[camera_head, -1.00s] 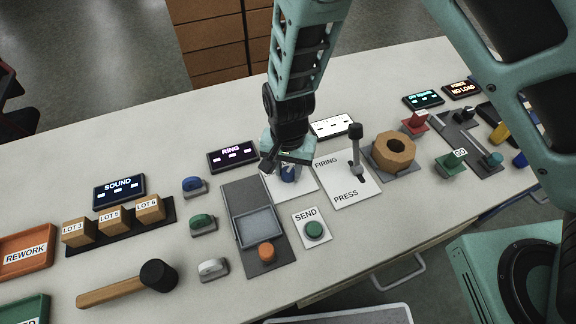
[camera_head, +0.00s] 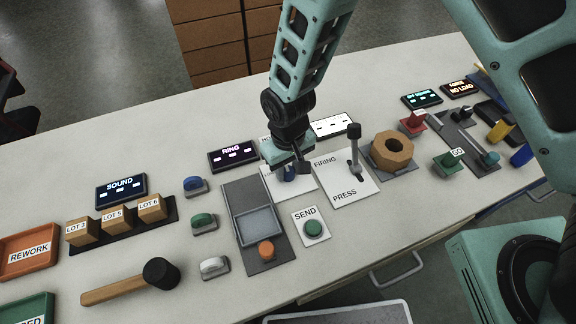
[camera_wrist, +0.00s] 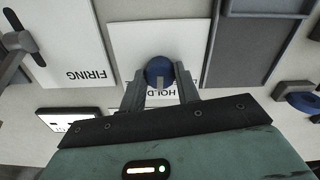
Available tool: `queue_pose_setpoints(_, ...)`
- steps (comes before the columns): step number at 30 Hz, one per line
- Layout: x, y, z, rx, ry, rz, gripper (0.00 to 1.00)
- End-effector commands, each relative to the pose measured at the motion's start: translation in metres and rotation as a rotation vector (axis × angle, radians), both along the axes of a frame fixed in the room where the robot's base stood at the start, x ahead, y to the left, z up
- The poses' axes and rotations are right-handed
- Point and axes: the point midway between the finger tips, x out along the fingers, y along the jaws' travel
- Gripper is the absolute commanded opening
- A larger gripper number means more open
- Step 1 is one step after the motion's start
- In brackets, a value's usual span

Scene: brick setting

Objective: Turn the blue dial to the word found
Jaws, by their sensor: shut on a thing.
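The blue dial (camera_wrist: 158,68) is on a white plate (camera_wrist: 130,40) in the wrist view. My gripper (camera_wrist: 161,86) is shut on it, one finger on each side. A grey mark shows on the dial's near side. The word HOLD is printed close to the dial, partly covered by my fingers; other words on the plate are hidden or cannot be read. In the head view the dial (camera_head: 289,175) shows as a small blue patch under my gripper, on the white plate (camera_head: 305,186).
Right of the dial plate stands a lever (camera_head: 354,150) on the FIRING/PRESS plate (camera_head: 345,190). Left is a grey panel (camera_head: 240,195) with an orange knob (camera_head: 266,251). A green SEND button (camera_head: 314,229) is in front. The RING display (camera_head: 232,153) is behind.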

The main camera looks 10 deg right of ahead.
Motion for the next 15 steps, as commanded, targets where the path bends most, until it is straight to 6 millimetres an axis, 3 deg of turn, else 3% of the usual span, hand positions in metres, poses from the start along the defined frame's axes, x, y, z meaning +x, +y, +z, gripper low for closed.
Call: queue_pose_setpoints(15,0.0011,0.0005,0.0010,0.002,-0.002,0.074,0.09)
